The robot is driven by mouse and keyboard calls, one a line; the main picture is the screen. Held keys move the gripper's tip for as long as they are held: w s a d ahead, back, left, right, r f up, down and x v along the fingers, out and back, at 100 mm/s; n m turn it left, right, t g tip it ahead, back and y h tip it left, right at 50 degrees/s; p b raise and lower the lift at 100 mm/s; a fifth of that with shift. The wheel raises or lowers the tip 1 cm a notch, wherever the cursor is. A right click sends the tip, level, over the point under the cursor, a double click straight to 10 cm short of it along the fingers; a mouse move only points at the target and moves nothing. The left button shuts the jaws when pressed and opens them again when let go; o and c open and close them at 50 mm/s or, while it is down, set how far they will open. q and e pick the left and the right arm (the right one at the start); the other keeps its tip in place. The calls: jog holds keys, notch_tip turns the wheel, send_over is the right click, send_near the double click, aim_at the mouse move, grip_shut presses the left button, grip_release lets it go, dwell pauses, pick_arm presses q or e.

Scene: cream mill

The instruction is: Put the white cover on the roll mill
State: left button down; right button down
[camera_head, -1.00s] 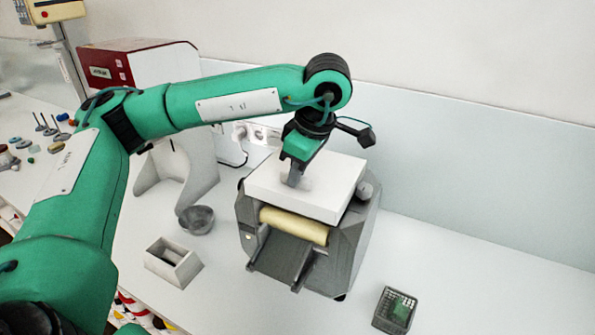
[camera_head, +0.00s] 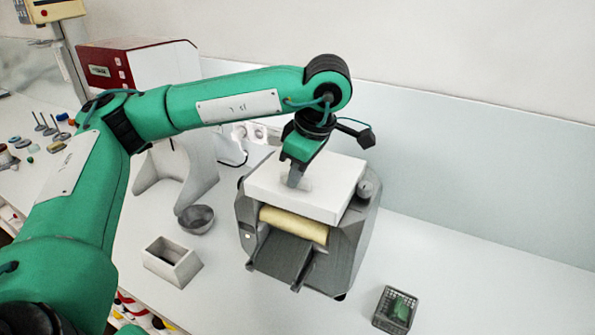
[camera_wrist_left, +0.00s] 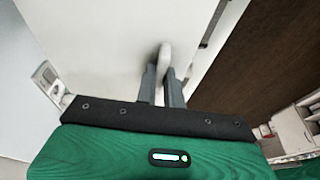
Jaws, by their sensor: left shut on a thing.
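The white cover (camera_head: 325,195) is a flat white slab lying over the top of the roll mill (camera_head: 352,235), a grey machine with a cream roller (camera_head: 293,225) showing below the cover's front edge. The cover appears level on the mill; whether it is fully seated I cannot tell. My left gripper (camera_head: 294,180) points down at the cover's top and is shut on its small knob. The left wrist view also shows my left gripper (camera_wrist_left: 163,80) closed around the pale knob, with the white cover (camera_wrist_left: 110,40) beneath. My right gripper is not in view.
A grey bowl (camera_head: 196,219) and an open white box (camera_head: 172,262) stand left of the mill. A small dark basket (camera_head: 395,310) with green contents is at front right. A red and white machine (camera_head: 138,70) stands behind my arm. The bench right of the mill is clear.

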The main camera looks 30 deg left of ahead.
pick_arm(q)
jog(key=shift+f, duration=0.15)
dwell(0.4)
jog(key=c, duration=1.4)
grip_release()
jog(key=shift+c, duration=0.2)
jog(key=v, duration=1.4)
jog(key=shift+b, duration=0.35)
jog(key=shift+f, duration=0.15)
